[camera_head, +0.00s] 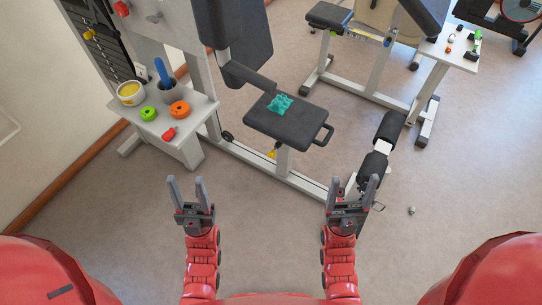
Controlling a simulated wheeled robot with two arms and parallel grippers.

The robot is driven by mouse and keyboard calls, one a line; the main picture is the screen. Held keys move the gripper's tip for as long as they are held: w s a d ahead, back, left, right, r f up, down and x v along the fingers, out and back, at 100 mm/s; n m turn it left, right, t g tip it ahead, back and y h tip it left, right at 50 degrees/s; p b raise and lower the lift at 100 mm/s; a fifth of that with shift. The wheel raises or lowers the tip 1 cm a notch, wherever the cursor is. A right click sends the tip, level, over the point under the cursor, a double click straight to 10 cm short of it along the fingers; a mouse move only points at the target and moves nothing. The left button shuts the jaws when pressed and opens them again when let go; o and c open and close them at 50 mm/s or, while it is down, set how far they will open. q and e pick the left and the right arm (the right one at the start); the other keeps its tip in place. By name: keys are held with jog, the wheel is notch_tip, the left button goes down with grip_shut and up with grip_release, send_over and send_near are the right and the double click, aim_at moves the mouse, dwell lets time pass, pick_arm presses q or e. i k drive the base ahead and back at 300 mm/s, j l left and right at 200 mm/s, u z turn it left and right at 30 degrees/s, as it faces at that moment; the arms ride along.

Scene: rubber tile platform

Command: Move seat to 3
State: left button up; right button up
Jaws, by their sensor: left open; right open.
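The black padded seat (297,124) of the gym machine is in the head view, a little above the middle. A black loop handle sticks out at its right side. A teal object (280,104) lies on top of the seat. A yellow knob (271,154) shows below the seat near its post. My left gripper (187,183) is open and empty, in front of the machine and lower left of the seat. My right gripper (354,186) is open and empty, below and right of the seat, near the black rollers. No seat numbers are readable.
A white side shelf (190,121) at left holds a yellow-filled bowl (131,94), a cup (167,91), a green ring (149,113), an orange ring (180,109) and a red item (169,133). Black foam rollers (374,166) stand right of the seat. Floor in front is mostly clear.

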aim_at(298, 128)
jog(key=i+j+z, duration=0.5)
jog(key=i+j, duration=0.15)
jog(key=j, duration=0.1)
